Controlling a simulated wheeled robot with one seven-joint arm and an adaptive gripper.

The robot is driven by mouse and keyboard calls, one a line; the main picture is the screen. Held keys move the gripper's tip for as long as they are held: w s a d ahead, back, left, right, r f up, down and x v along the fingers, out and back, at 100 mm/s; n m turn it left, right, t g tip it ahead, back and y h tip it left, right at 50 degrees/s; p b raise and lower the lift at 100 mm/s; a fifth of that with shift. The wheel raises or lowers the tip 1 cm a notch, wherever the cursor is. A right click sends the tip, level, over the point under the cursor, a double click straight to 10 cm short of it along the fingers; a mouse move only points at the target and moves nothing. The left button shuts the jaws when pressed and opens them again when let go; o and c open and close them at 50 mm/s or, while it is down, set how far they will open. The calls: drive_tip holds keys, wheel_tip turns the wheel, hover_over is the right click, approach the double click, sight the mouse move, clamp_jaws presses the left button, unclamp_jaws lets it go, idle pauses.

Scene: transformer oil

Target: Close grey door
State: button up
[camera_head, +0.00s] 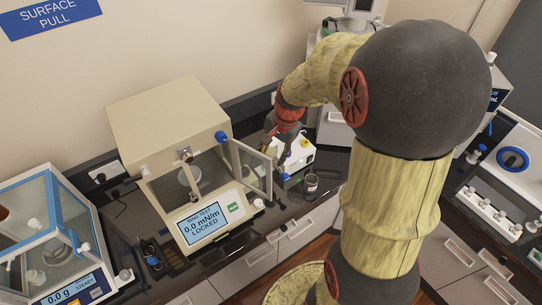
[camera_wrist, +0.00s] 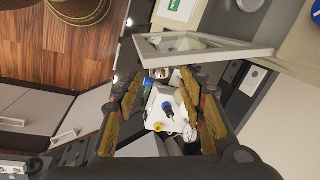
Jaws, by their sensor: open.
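The grey-framed glass door (camera_head: 271,180) stands swung open from the right side of the beige instrument (camera_head: 160,115), whose screen reads 0.0 mN/m LOCKED. In the wrist view the door (camera_wrist: 240,50) crosses the upper right, beyond the fingertips. My gripper (camera_head: 278,140) is to the right of the door, partly hidden by its own red and dark parts. In the wrist view my gripper (camera_wrist: 160,88) is open with nothing held between its fingers. I cannot tell whether a finger touches the door.
A small white device (camera_head: 298,155) with a yellow knob sits behind and right of the door, and a small glass jar (camera_head: 311,183) stands near it. A glass-walled balance (camera_head: 60,240) is at left. White-fronted drawers (camera_head: 310,222) line the counter's front.

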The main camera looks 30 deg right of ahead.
sight(256, 168)
drive_tip(key=shift+x, duration=1.45)
drive_tip(key=shift+s, duration=0.1)
drive_tip(key=shift+c, duration=0.7)
clamp_jaws()
